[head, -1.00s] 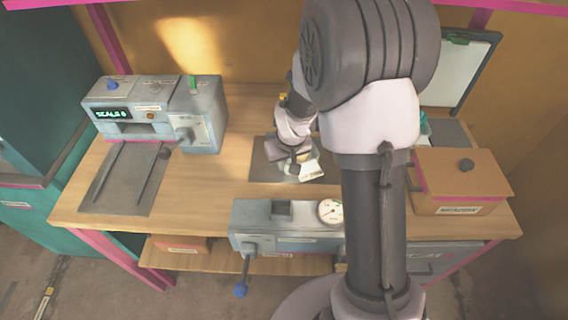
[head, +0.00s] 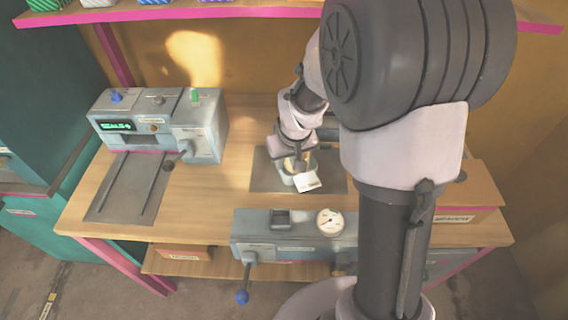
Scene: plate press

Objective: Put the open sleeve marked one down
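My gripper (head: 298,165) points down over the dark grey mat (head: 265,181) in the middle of the bench. At its fingertips is a small pale grey-green sleeve with a white flap or label (head: 307,183); the gripper appears shut on it. The sleeve is over the front part of the mat. I cannot tell whether its underside touches the mat. The writing on it is too small to read, so I cannot confirm the mark one. The fingers hide part of the sleeve.
A grey machine with a green display (head: 118,126) and a railed plate stands at the left. A press-like unit with a round gauge (head: 329,222) and a blue-knobbed lever is at the front edge. A brown box (head: 470,200) at the right is partly behind my arm.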

